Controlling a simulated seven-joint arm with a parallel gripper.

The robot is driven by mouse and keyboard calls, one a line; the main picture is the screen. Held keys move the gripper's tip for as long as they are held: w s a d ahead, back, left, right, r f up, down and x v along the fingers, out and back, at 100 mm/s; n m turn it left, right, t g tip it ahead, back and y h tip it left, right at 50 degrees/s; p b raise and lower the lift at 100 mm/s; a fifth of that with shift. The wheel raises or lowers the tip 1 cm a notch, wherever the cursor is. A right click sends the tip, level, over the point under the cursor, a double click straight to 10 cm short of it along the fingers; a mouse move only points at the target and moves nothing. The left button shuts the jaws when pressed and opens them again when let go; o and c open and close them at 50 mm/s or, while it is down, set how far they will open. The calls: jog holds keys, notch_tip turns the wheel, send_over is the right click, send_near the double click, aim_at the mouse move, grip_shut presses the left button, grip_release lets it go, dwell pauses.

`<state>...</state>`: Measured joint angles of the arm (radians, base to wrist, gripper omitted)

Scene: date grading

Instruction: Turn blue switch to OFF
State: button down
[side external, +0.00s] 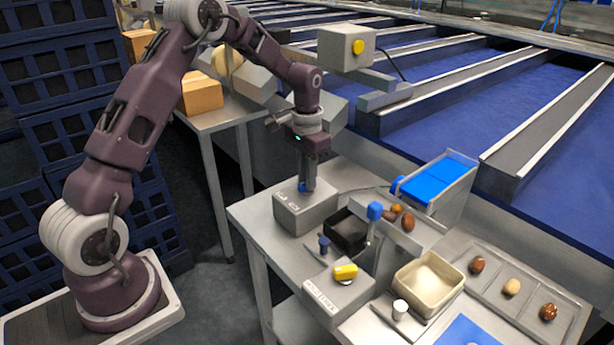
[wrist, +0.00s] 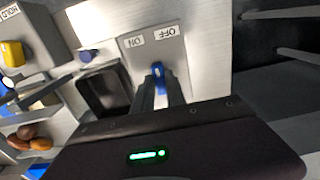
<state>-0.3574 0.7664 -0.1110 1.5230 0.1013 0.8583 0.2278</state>
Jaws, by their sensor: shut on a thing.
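The blue switch (wrist: 158,70) stands on a light grey box (wrist: 195,60) with an ON label (wrist: 135,41) and an OFF label (wrist: 166,33) side by side. My gripper (wrist: 160,90) is shut on the blue switch from above. The switch's blue tip shows between the fingers, close to the OFF label. In the side view my gripper (side external: 306,186) points down over the box (side external: 318,207), and a bit of the blue switch (side external: 301,187) shows beside the fingers. The fingers hide most of the switch, so I cannot tell its exact setting.
A black tray (side external: 336,241), a small dark-blue knob (side external: 324,243) and a yellow knob (side external: 346,271) stand near the box. A cream bin (side external: 447,292), a blue chute (side external: 438,180) and several dates lie to the right. Blue conveyor lanes run behind.

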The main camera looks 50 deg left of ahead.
jog(key=m, duration=0.6)
jog(key=shift+m, duration=0.3)
dwell(0.4)
jog(key=c, duration=1.4)
grip_release()
jog(key=shift+o, duration=0.2)
notch_tip(320, 180, up, 7)
jog(key=shift+r, duration=0.1)
